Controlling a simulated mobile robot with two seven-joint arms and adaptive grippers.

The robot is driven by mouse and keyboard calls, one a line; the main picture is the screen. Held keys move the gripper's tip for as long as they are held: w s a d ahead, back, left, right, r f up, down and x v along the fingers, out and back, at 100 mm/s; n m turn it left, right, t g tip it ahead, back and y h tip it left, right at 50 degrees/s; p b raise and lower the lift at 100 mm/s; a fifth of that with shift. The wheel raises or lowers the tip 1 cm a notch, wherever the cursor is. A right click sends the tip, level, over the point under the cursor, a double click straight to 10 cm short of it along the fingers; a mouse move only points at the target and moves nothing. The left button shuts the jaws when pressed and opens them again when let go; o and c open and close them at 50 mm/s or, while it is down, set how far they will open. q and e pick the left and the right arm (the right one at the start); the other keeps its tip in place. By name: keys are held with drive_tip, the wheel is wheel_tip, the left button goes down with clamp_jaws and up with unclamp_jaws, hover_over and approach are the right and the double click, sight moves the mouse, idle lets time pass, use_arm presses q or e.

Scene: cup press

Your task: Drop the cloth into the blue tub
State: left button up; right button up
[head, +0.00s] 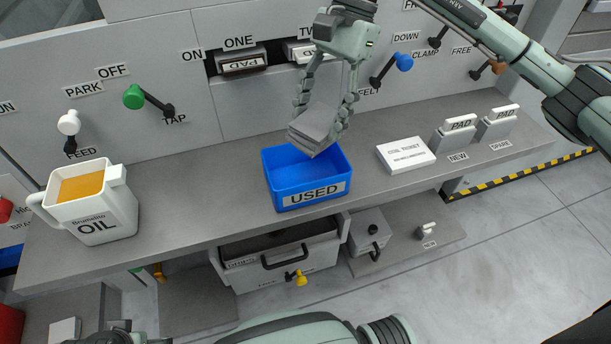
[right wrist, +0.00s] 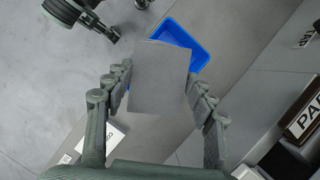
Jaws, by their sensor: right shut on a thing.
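The cloth (head: 316,127) is a grey, flat, layered piece. My right gripper (head: 325,117) is shut on it, with fingers on both sides, and holds it tilted above the blue tub (head: 311,193). The tub is marked USED and stands on the grey counter. In the right wrist view the cloth (right wrist: 158,78) lies between the fingers of my right gripper (right wrist: 160,90) and hides much of the blue tub (right wrist: 186,38). The visible part of the tub's inside looks empty.
A white box (head: 405,155) and PAD holders (head: 455,137) stand right of the tub. A white OIL jug (head: 92,205) stands at the left. Levers (head: 146,99) stick out of the back panel. An open drawer (head: 280,258) lies below the counter. The counter between jug and tub is clear.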

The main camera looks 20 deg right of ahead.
drive_tip(key=shift+f, duration=0.75)
drive_tip(key=o, duration=1.1)
use_arm(q)
drive_tip(key=shift+s+r, duration=0.1)
drive_tip(key=shift+r, duration=0.6)
use_arm(e)
drive_tip(key=v, duration=1.2)
